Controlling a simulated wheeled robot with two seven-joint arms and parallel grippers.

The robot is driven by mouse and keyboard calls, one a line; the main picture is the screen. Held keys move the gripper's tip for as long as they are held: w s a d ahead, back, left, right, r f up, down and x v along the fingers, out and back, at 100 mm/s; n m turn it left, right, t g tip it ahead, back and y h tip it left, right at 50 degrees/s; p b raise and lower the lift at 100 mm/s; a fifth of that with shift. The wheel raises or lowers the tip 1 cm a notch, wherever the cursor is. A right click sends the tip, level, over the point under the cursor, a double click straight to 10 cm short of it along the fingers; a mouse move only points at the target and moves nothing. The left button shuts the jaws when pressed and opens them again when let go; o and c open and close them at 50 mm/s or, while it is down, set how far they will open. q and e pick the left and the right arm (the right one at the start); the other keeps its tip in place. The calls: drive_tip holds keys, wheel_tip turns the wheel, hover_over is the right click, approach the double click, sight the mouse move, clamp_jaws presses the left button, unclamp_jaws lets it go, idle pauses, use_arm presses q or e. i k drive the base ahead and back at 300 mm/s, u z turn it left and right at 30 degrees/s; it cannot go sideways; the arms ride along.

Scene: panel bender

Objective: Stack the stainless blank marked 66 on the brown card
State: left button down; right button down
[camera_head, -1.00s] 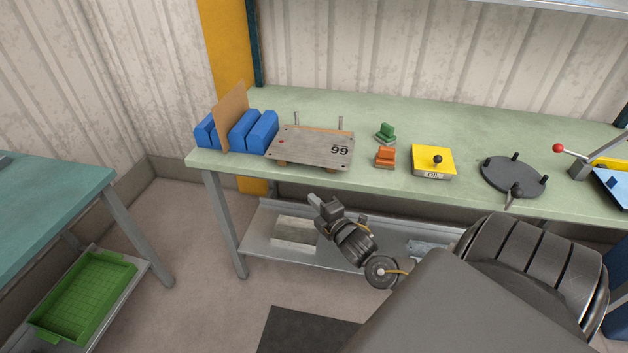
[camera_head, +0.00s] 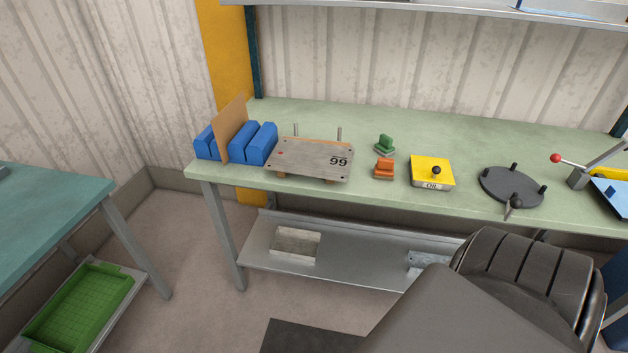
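A grey metal blank (camera_head: 310,158) lies flat on the green bench, raised on small brown supports, with two upright pins behind it. Its black digits look like 99 from here, which is 66 turned around. It has a red dot near its left end. A brown card (camera_head: 231,128) stands upright, slightly tilted, between blue blocks (camera_head: 253,143) to the left of the blank. The blank and the card are apart. Neither of my grippers is in view. My dark arm covers the lower right.
On the bench (camera_head: 400,125), right of the blank, are a green block (camera_head: 385,145), an orange block (camera_head: 384,168), a yellow box (camera_head: 432,171), and a dark round plate (camera_head: 512,187) with pegs. A lower shelf (camera_head: 345,265) holds a metal block. A green crate (camera_head: 80,310) sits lower left.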

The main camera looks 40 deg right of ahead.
sight(324, 161)
drive_tip(key=u, duration=2.2)
drive_tip(key=k, duration=2.05)
drive_tip(key=z, duration=1)
